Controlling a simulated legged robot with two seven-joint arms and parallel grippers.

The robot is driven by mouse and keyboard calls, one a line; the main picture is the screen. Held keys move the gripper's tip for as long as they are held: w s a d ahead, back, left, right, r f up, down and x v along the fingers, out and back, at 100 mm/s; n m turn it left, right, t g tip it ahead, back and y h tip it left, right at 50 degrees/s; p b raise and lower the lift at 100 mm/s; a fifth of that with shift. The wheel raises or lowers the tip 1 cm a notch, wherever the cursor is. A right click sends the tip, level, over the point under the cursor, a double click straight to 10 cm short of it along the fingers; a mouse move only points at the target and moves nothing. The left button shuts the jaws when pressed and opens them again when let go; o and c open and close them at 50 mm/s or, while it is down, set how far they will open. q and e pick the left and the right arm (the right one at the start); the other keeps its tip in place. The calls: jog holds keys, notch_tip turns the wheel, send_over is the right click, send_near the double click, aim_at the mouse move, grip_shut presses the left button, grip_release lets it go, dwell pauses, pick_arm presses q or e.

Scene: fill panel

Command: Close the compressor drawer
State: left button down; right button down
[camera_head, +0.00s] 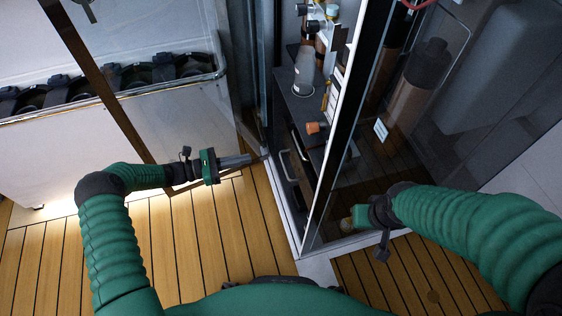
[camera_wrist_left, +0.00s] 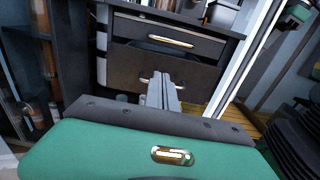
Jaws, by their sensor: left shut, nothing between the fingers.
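The compressor drawer unit is a dark cabinet with two drawer fronts in the left wrist view. The upper drawer (camera_wrist_left: 135,28) has a silver handle and looks flush. The lower drawer (camera_wrist_left: 195,75) seems to stand out, with a dark gap and a curved dark shape above its front. Its handle (camera_head: 286,165) also shows in the head view. My left gripper (camera_head: 262,159) is shut and empty, pointing at the drawer fronts; its fingers (camera_wrist_left: 163,82) overlap the lower handle, and contact cannot be told. My right gripper (camera_head: 349,223) is near the glass panel, its fingers unclear.
A glass panel with a dark frame (camera_head: 345,110) stands right of the drawers. A clear bottle (camera_head: 303,75) and an orange-capped item (camera_head: 316,128) sit above them. A white bench (camera_head: 60,160) is at left. The wooden floor (camera_head: 200,250) in front is clear.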

aim_at(295, 146)
pick_arm(q)
jog(key=b+x, duration=0.5)
jog(key=x, duration=0.9)
jog(key=shift+w+r, duration=0.15)
jog(key=shift+r, duration=0.15)
jog(key=shift+d, duration=0.1)
jog(key=x, duration=0.4)
jog(key=shift+w+d+b, duration=0.15)
jog(key=shift+d+b, duration=0.1)
jog(key=shift+b, duration=0.05)
jog(key=shift+r, duration=0.15)
jog(key=shift+a, duration=0.1)
